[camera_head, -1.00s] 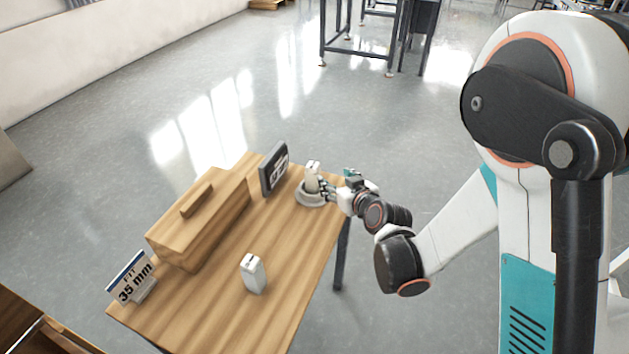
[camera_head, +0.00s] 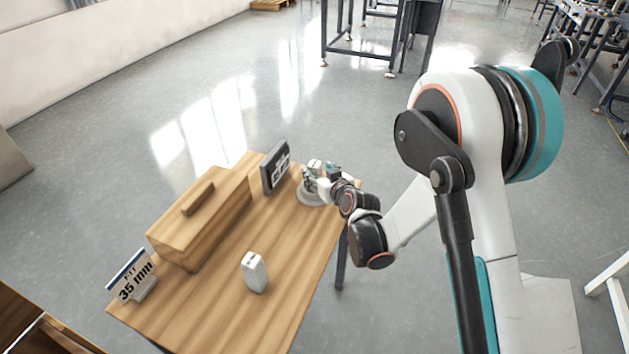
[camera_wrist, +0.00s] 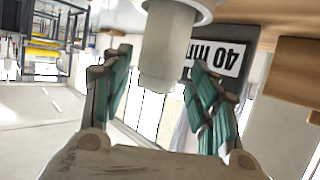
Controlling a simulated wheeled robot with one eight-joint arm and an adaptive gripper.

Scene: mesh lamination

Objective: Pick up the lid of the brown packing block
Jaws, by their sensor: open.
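The brown packing block (camera_head: 205,232) is a long wooden box at the left of the table. Its lid (camera_head: 215,184) is on top and carries a raised bar handle (camera_head: 197,198). Part of the block also shows at the right of the wrist view (camera_wrist: 297,70). My gripper (camera_head: 314,178) is at the right side of the table, well apart from the lid. Its teal-padded fingers (camera_wrist: 160,88) are open, on either side of a pale upright piece (camera_wrist: 168,45), with gaps visible on both sides.
The pale piece stands on a round grey-white base (camera_head: 310,196). A dark "40 mm" sign (camera_head: 275,168) stands between it and the block. A white block (camera_head: 254,272) and a "FIT 35 mm" sign (camera_head: 133,278) are nearer. The wooden table (camera_head: 270,315) is otherwise mostly clear.

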